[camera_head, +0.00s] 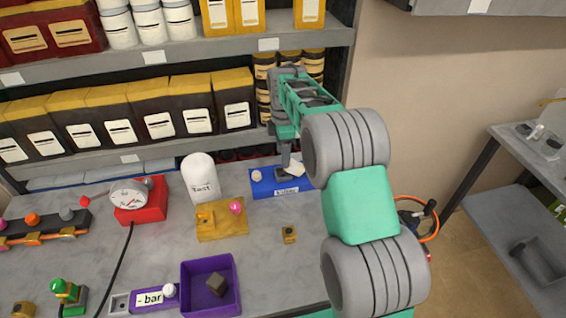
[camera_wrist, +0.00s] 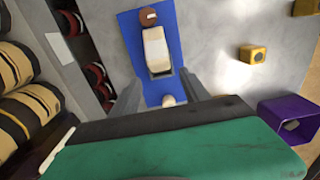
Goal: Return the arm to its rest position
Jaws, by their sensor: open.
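My arm reaches over the right part of the bench in the head view. My gripper (camera_head: 284,170) is at the blue holder board (camera_head: 262,190), low over it, and partly hides it. In the wrist view the two grey fingers of my gripper (camera_wrist: 160,92) are apart, with the blue board (camera_wrist: 180,45) beyond them. A white piece with a grey edge (camera_wrist: 155,50) is on the board, ahead of the fingertips; I cannot tell whether they touch it. A cream knob (camera_wrist: 168,100) shows between the fingers, and a brown round part (camera_wrist: 148,16) is at the board's far end.
A shelf with black and yellow boxes (camera_head: 185,105) stands close behind my gripper. On the bench are a white test dome (camera_head: 201,178), a yellow board (camera_head: 222,230), a small yellow block (camera_head: 289,235), a red gauge base (camera_head: 150,205) and a purple bin (camera_head: 190,298).

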